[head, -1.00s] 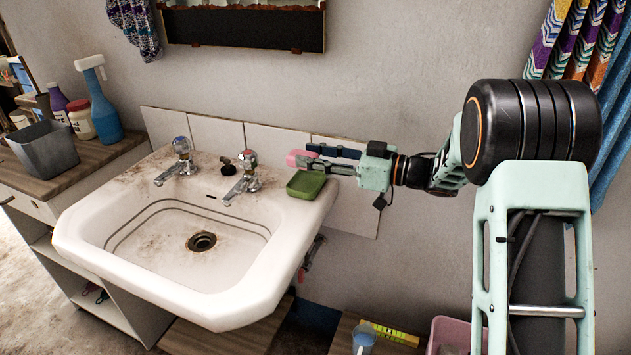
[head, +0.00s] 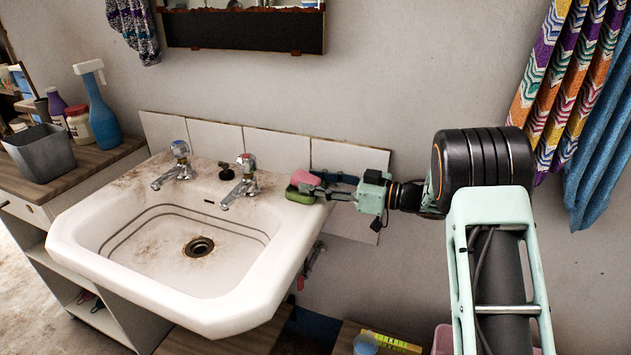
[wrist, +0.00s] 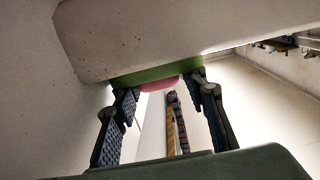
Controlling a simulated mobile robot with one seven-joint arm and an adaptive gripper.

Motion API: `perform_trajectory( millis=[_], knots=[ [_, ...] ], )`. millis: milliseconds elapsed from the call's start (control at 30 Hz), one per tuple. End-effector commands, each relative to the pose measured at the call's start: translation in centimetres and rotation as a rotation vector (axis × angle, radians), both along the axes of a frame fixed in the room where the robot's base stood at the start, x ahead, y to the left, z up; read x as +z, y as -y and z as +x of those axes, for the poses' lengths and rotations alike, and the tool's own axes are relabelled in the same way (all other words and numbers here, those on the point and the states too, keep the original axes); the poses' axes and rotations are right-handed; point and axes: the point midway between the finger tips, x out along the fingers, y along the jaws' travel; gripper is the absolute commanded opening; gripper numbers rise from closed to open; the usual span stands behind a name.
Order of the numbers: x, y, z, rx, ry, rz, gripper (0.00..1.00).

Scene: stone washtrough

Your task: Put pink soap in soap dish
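The pink soap (head: 301,177) is at the green soap dish (head: 295,195) on the sink's back right corner. In the wrist view the soap (wrist: 158,86) shows as a pink strip along the edge of the green dish (wrist: 155,74), partly hidden by it. The soap appears to rest in the dish; its underside is hidden. My gripper (head: 318,184) is beside the dish on its right. In the wrist view its fingers (wrist: 168,97) are spread apart, with a clear gap between them and nothing gripped.
The white sink (head: 230,290) has two taps (head: 241,185) left of the dish. Tiles and the wall stand close behind. A grey bin (head: 42,153) and a blue spray bottle (head: 101,112) stand on the left counter. Curtains (head: 565,100) hang at the right.

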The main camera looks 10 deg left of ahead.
Motion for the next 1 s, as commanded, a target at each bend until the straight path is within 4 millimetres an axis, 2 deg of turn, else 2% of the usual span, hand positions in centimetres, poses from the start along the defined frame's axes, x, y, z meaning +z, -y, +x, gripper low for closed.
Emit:
perform_trajectory(
  millis=[333, 733, 1000],
  knots=[
    [0.5, 0.3, 0.1, -0.002, 0.005, 0.006, 0.41],
    [1.0, 6.1, -0.8, -0.003, 0.006, 0.009, 0.41],
    [0.9, 7.4, -1.1, 0.000, 0.006, 0.009, 0.41]
  ],
)
